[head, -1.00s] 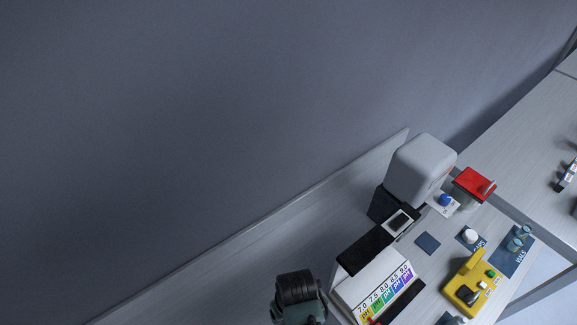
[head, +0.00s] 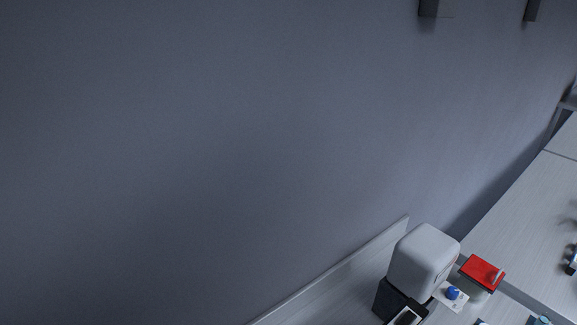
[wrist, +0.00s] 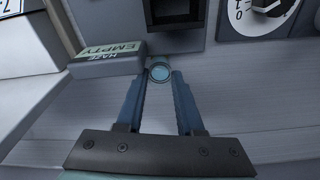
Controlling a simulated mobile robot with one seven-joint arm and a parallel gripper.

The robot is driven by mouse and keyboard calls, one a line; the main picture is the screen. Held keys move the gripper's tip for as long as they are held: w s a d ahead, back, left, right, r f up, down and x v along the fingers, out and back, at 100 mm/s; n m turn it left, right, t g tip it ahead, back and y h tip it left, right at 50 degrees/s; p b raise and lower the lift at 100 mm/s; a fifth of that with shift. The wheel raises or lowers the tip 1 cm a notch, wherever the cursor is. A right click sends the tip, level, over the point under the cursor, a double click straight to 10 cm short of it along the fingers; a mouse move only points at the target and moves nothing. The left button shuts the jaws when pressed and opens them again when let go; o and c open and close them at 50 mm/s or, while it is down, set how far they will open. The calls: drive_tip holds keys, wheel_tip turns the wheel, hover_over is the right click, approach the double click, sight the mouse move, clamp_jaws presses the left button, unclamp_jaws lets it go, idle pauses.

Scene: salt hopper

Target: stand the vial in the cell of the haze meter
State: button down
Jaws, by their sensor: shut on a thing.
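In the wrist view my gripper (wrist: 159,78) is shut on the vial (wrist: 160,72), which shows end-on as a small round bluish ring between the fingertips. Just beyond and to the left is a grey block with a display reading "HAZE EMPTY" (wrist: 112,51), which looks like part of the haze meter. A dark square recess (wrist: 177,10) in a grey housing lies beyond the vial, cut by the top edge; I cannot tell for sure if it is the cell. The vial appears apart from the recess. My gripper is out of the head view.
A round white dial (wrist: 262,12) is at the upper right of the wrist view. Pale bench surface shows around the fingers. In the head view a grey rounded housing (head: 424,260), a red lid (head: 482,272) and a blue knob (head: 453,293) stand at lower right.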

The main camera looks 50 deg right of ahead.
wheel_tip(320, 180, up, 10)
drive_tip(key=b, duration=0.1)
idle(0.4)
drive_tip(key=w+a+f+n+b, duration=0.2)
drive_tip(key=w+a+b, duration=0.1)
drive_tip(key=a, duration=0.4)
drive_tip(key=w+a+f+n+b, duration=0.1)
drive_tip(key=w+a+f+b, duration=0.15)
drive_tip(key=a, duration=0.45)
drive_tip(key=w+a+f+n+b, duration=0.2)
drive_tip(key=a, duration=0.5)
wheel_tip(320, 180, up, 15)
drive_tip(key=p, duration=1.1)
drive_tip(key=shift+y, duration=0.3)
wheel_tip(320, 180, down, 16)
drive_tip(key=b, duration=1.1)
drive_tip(key=shift+w+d+r+b, duration=0.1)
drive_tip(key=shift+r+b, duration=0.05)
drive_tip(key=shift+b, duration=0.2)
drive_tip(key=shift+d+r, duration=0.1)
drive_tip(key=shift+r, duration=0.05)
